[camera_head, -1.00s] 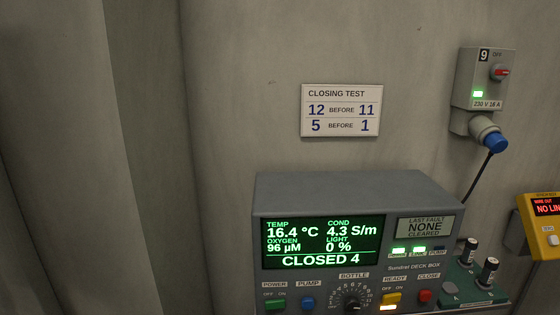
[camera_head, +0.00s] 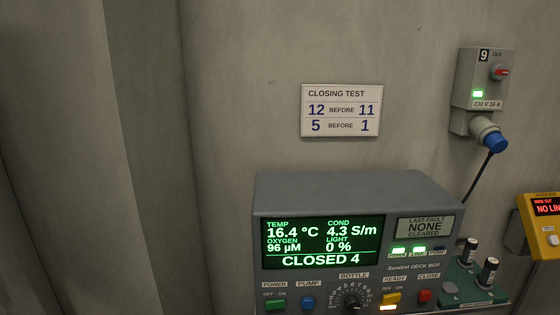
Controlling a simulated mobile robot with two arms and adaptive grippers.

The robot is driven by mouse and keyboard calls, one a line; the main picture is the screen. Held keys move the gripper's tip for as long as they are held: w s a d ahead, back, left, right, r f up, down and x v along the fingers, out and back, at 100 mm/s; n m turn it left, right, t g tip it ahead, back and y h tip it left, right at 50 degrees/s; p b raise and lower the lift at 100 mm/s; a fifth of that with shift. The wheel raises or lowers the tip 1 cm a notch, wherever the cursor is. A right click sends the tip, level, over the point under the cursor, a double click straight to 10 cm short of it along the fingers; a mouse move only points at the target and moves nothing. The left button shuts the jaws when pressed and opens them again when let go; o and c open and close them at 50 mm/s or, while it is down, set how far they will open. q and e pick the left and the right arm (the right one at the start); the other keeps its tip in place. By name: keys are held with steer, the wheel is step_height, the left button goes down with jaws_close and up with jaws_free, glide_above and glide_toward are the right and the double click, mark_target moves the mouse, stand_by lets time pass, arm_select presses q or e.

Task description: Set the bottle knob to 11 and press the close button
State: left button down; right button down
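The grey deck box (camera_head: 345,187) stands low in the head view, with its front panel facing me. Its green screen (camera_head: 322,242) reads CLOSED 4, with temperature, conductivity, oxygen and light values. The black bottle knob (camera_head: 352,300) sits below the screen inside a ring of numbers; its lower part is cut off by the frame edge, and I cannot tell its exact setting. The red close button (camera_head: 424,296) is at the right of the panel, under the CLOSE label. Neither of my grippers shows in the view.
A wall sign (camera_head: 341,110) reads CLOSING TEST, 12 before 11, 5 before 1. The panel also has a green power switch (camera_head: 275,305), blue pump button (camera_head: 308,303) and yellow ready switch (camera_head: 390,299). A socket box (camera_head: 483,80), cable and yellow device (camera_head: 545,225) are at right.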

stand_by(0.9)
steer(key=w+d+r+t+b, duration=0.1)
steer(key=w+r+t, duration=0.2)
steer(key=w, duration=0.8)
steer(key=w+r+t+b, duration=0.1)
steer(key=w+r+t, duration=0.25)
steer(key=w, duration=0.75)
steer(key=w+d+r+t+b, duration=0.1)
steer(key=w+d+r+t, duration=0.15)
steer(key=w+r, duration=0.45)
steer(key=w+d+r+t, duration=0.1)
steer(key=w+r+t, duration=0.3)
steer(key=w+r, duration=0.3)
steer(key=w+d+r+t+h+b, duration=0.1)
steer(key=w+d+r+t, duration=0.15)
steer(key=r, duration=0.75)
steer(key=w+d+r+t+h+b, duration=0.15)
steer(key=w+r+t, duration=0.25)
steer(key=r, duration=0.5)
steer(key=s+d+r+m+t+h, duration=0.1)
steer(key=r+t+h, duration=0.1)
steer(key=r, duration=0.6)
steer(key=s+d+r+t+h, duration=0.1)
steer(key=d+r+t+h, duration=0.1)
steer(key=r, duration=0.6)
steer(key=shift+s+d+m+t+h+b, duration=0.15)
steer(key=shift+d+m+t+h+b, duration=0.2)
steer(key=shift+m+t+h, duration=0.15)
